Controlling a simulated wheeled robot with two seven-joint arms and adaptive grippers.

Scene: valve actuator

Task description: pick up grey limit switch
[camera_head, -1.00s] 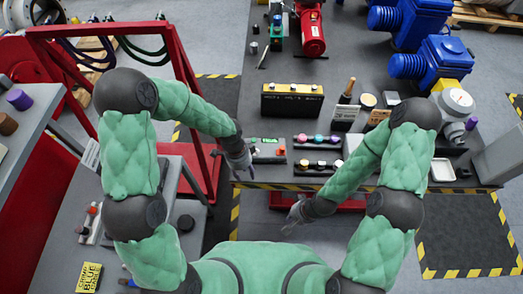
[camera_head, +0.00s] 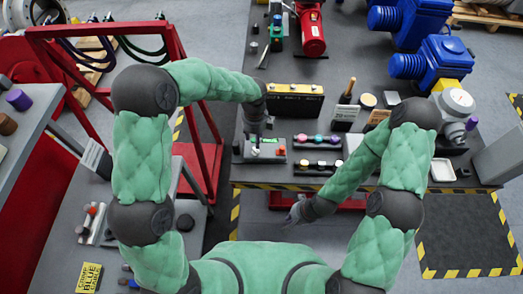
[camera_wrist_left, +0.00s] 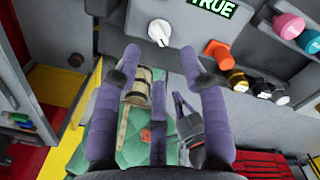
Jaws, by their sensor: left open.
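A grey box (camera_head: 268,156) with a green display and a red part sits on the dark table's near left. In the left wrist view this box (camera_wrist_left: 180,12) shows a green "TRUE" display and a round white knob (camera_wrist_left: 159,32). I cannot tell for certain which thing is the grey limit switch. My left gripper (camera_head: 256,137) is over the box, pointing down. In the left wrist view my left gripper (camera_wrist_left: 168,66) is open and empty, its purple fingers apart, with the knob just beyond the tips. My right gripper (camera_head: 295,214) hangs low before the table; its jaws are unclear.
Racks of coloured knobs (camera_head: 317,141) stand right of the box. A black and yellow case (camera_head: 292,101) is behind it. Blue motors (camera_head: 433,62) and a red cylinder (camera_head: 312,33) stand further back. A red frame (camera_head: 200,165) is left of the table.

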